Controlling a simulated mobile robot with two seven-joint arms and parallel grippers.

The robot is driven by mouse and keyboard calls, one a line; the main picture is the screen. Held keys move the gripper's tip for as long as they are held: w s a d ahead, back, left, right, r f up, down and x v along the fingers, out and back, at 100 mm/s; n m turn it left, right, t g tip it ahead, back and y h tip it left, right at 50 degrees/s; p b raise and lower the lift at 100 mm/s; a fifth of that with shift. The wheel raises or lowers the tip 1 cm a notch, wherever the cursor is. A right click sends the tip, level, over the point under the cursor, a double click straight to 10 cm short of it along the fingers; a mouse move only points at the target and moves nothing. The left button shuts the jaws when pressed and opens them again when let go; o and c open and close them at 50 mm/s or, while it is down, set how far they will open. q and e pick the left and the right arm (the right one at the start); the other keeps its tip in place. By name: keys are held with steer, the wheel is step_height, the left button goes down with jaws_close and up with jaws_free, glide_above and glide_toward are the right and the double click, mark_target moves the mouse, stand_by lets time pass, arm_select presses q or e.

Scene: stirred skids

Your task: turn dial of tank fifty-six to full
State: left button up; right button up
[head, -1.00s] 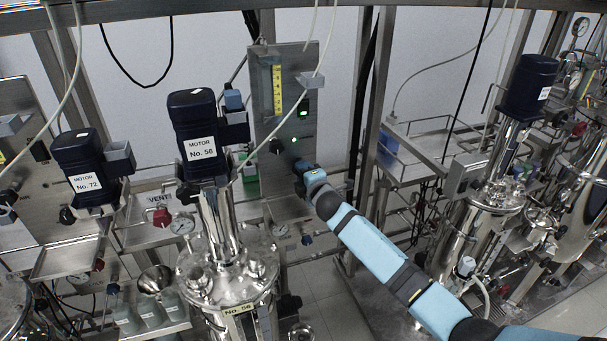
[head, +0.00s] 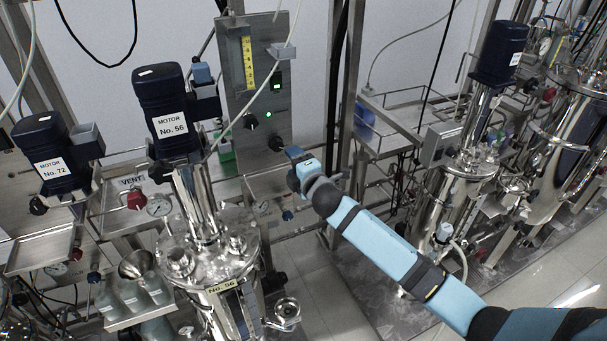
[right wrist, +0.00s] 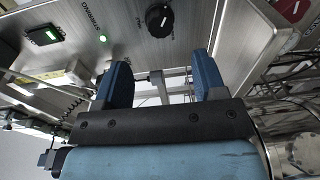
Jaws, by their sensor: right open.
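Tank fifty-six (head: 215,262) is a steel vessel with a dark blue motor marked No. 56 (head: 168,110) on top. Behind it stands an upright steel panel (head: 240,95) with a green light (head: 268,114). A black dial (head: 276,142) sits low on the panel, below the light; it also shows at the top of the right wrist view (right wrist: 159,20). Its exact setting is hard to read. My right gripper (head: 291,155) is open and empty, just below and right of the dial. In the wrist view its two blue fingers (right wrist: 160,64) are apart, and the dial lies beyond their gap, not between them.
Another black knob (head: 251,121) is left of the green light. The motor marked No. 72 (head: 55,160) and a red vent valve (head: 136,199) are at left. A steel rack (head: 405,115) and another tank (head: 470,155) stand at right. Pipes run below the panel.

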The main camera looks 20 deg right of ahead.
steer(key=s, duration=0.5)
steer(key=shift+s+d+r, duration=0.1)
steer(key=shift+d, duration=0.2)
steer(key=s+a+f+m+g+p, duration=0.1)
steer(key=s+f+m, duration=0.4)
steer(key=s, duration=0.6)
steer(key=s+a+f+m+g+p, duration=0.1)
steer(key=s+a+f+m+g, duration=0.1)
steer(key=s+f+m, duration=0.4)
steer(key=s+a+f+m+g+y+p, duration=0.1)
steer(key=s+f+m, duration=0.4)
steer(key=s+f, duration=0.5)
steer(key=s+a+g, duration=0.1)
steer(key=s+g, duration=0.1)
steer(key=s, duration=0.4)
steer(key=shift+s+m, duration=0.15)
steer(key=shift+m, duration=0.25)
steer(key=shift+a, duration=0.1)
